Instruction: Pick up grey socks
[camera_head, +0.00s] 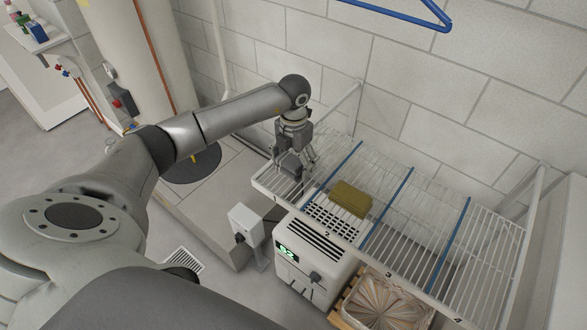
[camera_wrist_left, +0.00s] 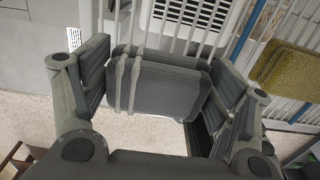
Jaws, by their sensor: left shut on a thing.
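The grey socks (camera_wrist_left: 165,88) are a dark grey, ribbed, folded bundle between the two finger pads of my left gripper in the left wrist view. The socks also show in the head view (camera_head: 289,166), at the left end of the wire shelf. My left gripper (camera_head: 297,157) points down there and is shut on the socks. In the wrist view, pale strips cross the bundle's left part. The gripper hides part of the socks in the head view, and I cannot tell whether they touch the shelf wires. My right gripper is not in view.
The white wire shelf (camera_head: 420,217) runs along the block wall, divided by blue strips. A folded olive-yellow cloth (camera_head: 350,199) lies in the neighbouring section. A white dehumidifier (camera_head: 314,262) stands below. A blue hanger (camera_head: 410,15) hangs above. The shelf's right sections are empty.

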